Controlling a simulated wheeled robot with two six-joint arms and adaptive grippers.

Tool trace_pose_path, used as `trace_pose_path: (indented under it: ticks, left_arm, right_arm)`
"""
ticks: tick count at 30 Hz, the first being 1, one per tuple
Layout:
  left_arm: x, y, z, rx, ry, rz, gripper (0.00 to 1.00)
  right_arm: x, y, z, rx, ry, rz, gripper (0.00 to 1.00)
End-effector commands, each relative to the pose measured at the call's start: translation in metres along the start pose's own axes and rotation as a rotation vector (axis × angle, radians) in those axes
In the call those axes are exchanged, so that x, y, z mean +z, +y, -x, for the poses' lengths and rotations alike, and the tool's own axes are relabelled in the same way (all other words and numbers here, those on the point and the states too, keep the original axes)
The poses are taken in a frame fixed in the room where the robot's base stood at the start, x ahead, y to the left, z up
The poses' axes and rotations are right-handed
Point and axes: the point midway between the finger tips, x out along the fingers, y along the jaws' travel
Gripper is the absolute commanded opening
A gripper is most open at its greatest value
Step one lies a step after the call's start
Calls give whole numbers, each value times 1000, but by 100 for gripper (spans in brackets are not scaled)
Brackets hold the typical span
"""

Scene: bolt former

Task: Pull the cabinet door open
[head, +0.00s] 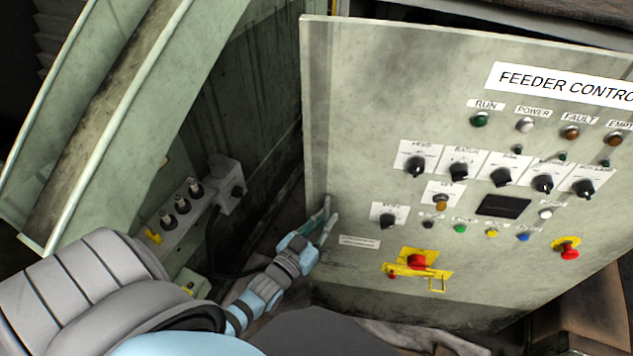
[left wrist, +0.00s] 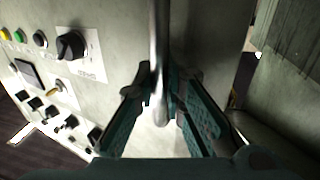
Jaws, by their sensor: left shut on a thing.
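The cabinet door (head: 370,110) is a pale, stained panel labelled FEEDER CONTROL, with lamps, knobs and buttons. It fills the right half of the head view. In the left wrist view the door (left wrist: 115,40) is close up, with a vertical metal handle (left wrist: 158,50) near one edge. My left gripper (head: 326,222) is at the lower left part of the door. In the left wrist view its green fingers (left wrist: 160,95) are on either side of the handle and shut on it. The handle is mostly hidden by the fingers in the head view. My right gripper is not in view.
A green machine frame (head: 125,110) stands at the left, with a grey connector box (head: 185,210) low beside it. A dark gap (head: 430,14) shows behind the door's top edge. A red switch on a yellow plate (head: 418,262) is right of my gripper.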

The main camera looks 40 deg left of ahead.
Motion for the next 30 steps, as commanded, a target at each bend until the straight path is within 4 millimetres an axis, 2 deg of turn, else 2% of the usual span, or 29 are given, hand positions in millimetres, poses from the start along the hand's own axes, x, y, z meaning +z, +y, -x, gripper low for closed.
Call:
trace_pose_path:
  ticks: [1, 6, 12, 15, 23, 24, 27, 28, 30]
  left_arm:
    - [4, 11, 14, 4, -20, 3, 0]
    - [4, 42, 54, 15, -21, 5, 0]
    - [2, 64, 89, 12, -17, 2, 0]
    - [0, 67, 95, 10, -13, 0, 0]
    - [0, 67, 95, 9, -7, -1, 0]
    - [-1, 67, 95, 9, -7, -1, 12]
    - [-1, 67, 95, 8, -6, 0, 28]
    - [-1, 67, 95, 8, -6, 0, 31]
    - [-1, 67, 95, 8, -5, 0, 31]
  right_arm:
    - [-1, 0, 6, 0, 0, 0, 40]
    - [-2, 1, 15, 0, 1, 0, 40]
    - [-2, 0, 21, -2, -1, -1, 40]
    - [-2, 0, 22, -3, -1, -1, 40]
    - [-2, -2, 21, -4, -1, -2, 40]
    - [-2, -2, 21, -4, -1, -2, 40]
    - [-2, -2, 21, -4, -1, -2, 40]
    - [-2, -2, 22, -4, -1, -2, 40]
    - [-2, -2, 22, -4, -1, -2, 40]
